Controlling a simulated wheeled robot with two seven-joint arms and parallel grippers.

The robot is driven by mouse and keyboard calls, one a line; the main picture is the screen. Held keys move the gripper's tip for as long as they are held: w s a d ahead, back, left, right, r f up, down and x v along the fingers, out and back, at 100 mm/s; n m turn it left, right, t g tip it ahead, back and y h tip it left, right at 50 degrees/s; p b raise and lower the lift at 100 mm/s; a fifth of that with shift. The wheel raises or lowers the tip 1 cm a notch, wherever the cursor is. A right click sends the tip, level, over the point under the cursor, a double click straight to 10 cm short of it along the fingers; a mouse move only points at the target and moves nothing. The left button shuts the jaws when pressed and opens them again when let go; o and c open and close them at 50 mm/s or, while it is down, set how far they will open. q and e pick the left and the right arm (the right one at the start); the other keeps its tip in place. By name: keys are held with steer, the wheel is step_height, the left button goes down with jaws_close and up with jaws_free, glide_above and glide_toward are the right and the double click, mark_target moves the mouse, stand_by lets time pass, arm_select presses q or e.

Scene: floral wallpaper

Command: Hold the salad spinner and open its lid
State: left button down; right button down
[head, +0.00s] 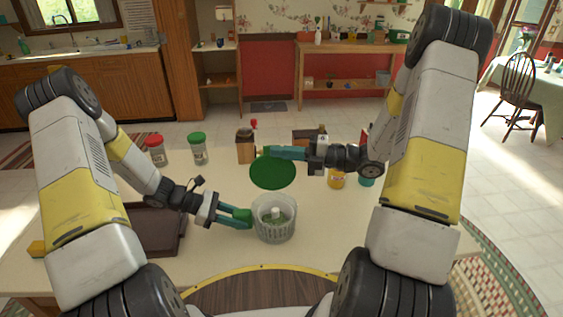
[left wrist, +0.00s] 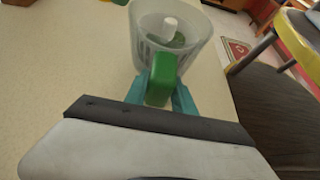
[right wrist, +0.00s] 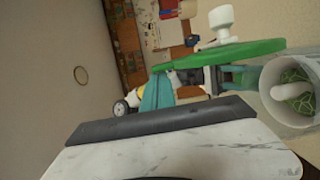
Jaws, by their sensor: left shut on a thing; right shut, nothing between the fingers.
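The salad spinner's clear bowl (head: 275,230) stands upright on the table, with a white post and green pieces inside. Its green lid (head: 272,172) is off the bowl's rim, raised and steeply tilted behind it. The right wrist view shows the lid (right wrist: 225,53) nearly edge-on, with its white knob (right wrist: 221,20) on the far face. My left gripper (head: 247,216) is shut on the green handle (left wrist: 161,80) at the bowl's left side. My right gripper (head: 268,153) is shut and empty at the lid's upper edge; whether it touches the lid is unclear.
A red-topped jar (head: 155,151) and a green-topped jar (head: 198,149) stand at the back left. A wooden box (head: 245,147) is behind the lid, and a yellow jar (head: 336,180) is right of it. A dark tray (head: 150,232) lies left. The table right of the bowl is clear.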

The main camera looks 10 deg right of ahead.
steer(key=shift+w+d+r, duration=0.1)
steer(key=shift+w, duration=1.05)
steer(key=s+d, duration=0.6)
steer(key=d, duration=0.3)
steer(key=shift+s+d+r, duration=0.2)
steer(key=shift+s+r, duration=0.2)
arm_select(q)
steer(key=c, duration=1)
jaws_free()
steer(key=shift+o, duration=0.2)
